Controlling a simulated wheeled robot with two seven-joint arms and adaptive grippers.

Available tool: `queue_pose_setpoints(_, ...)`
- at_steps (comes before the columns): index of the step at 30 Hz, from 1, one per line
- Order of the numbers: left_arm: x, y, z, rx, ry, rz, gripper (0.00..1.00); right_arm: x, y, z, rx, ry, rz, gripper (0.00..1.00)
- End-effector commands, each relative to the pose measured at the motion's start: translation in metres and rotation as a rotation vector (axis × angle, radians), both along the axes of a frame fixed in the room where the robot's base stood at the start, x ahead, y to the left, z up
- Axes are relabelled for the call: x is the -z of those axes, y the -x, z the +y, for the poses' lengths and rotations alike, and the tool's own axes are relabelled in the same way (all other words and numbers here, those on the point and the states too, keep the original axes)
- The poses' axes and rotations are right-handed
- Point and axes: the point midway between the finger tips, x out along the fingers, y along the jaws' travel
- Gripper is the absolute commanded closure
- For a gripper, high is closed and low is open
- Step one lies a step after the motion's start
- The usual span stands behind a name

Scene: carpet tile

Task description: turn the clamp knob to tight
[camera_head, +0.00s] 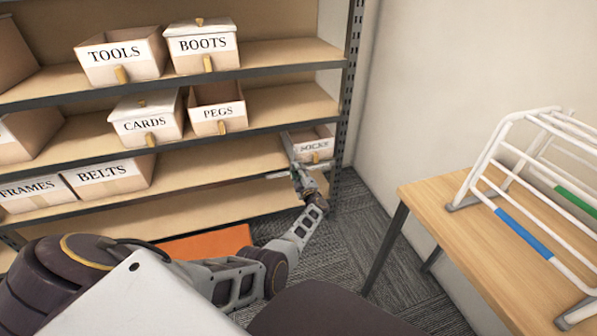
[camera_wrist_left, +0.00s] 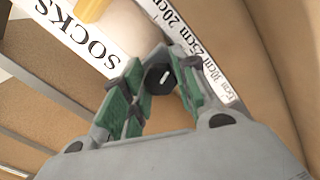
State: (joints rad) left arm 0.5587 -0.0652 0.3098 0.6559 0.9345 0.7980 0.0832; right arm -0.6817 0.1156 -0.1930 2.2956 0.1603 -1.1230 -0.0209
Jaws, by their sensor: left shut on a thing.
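The clamp knob (camera_wrist_left: 159,79) is a small black round knob with a white pointer line, seen in the left wrist view. My left gripper (camera_wrist_left: 161,83) has its green-padded fingers on either side of it and is shut on it. In the head view my left gripper (camera_head: 299,174) reaches the right end of a shelf, just below the SOCKS box (camera_head: 312,145); the knob is too small to make out there. A white scale strip (camera_wrist_left: 205,62) marked in centimetres runs beside the knob. My right gripper is not in view.
Labelled boxes such as PEGS (camera_head: 219,113) and BELTS (camera_head: 108,177) stand on the shelves. The SOCKS box also shows close by in the left wrist view (camera_wrist_left: 84,38). A wooden table (camera_head: 425,200) with a white rack (camera_head: 510,180) stands at right. Carpet (camera_head: 350,225) lies between.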

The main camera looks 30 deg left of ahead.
Motion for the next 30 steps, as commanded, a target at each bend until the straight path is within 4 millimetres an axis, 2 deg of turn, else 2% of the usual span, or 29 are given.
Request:
queue_pose_setpoints(9, 0.0012, 0.0006, -0.0003, -0.001, -0.094, 0.115, 0.95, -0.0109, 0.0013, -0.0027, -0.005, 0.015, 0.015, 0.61)
queue_pose_setpoints(24, 0.0022, 0.001, -0.0001, -0.001, -0.112, 0.136, 0.95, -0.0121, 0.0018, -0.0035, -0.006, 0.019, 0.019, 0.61)
queue_pose_setpoints(25, 0.0024, 0.0009, -0.0001, -0.001, -0.112, 0.136, 0.7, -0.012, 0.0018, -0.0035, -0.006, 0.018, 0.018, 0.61)
queue_pose_setpoints(30, 0.0018, 0.0008, 0.0, 0.0, -0.113, 0.135, 0.49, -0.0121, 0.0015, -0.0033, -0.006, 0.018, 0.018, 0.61)
